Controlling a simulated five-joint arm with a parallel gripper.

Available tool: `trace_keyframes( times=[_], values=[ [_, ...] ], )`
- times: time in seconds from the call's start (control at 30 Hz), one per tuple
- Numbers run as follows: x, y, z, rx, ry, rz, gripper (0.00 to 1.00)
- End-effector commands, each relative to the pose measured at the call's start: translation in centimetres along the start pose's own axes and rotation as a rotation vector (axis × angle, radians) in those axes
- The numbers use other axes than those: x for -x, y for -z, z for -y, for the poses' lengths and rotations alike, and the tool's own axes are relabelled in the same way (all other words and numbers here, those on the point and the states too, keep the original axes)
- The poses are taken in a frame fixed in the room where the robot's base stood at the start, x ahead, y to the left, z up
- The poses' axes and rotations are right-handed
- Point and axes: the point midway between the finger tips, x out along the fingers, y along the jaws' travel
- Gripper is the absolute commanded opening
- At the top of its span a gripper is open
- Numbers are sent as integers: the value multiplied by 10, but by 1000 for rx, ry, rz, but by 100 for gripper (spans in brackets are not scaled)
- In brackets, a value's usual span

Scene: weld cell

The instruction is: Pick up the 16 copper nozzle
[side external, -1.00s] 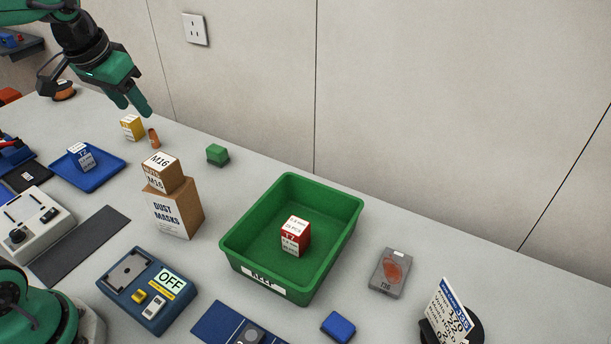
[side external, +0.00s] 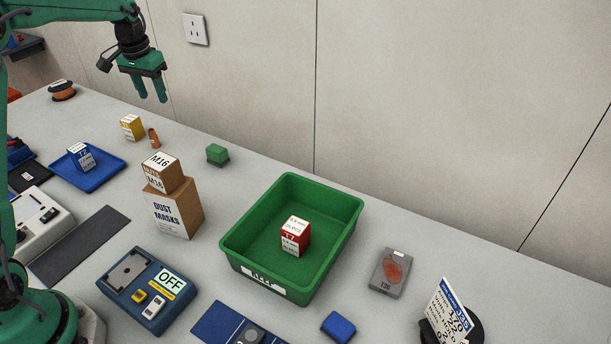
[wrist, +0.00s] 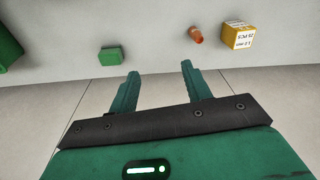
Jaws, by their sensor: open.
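The copper nozzle (side external: 154,139) is a small orange-brown piece on the bench, between the yellow box and the stacked brown boxes. It also shows in the wrist view (wrist: 196,35), at the top right of centre. Its number is too small to read. My gripper (side external: 154,99) is open and empty, held high over the far side of the bench, above and apart from the nozzle. In the wrist view my two fingers (wrist: 158,78) are spread, with nothing between them.
A yellow box (side external: 131,127) stands close beside the nozzle. A box marked M16 (side external: 162,171) sits on the dust masks box (side external: 174,211). A green block (side external: 217,155) and a green bin (side external: 340,249) holding a red-and-white box (side external: 295,237) stand to the right. The wall is behind.

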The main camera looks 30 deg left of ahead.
Motion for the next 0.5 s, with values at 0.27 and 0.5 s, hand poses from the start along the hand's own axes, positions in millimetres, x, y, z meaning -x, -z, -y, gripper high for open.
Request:
trace_keyframes(
  times=[0.27,0.5],
  values=[
    [-63,21,50,32,-12,67,48],
    [-105,26,81,49,-23,105,48]
  ],
)
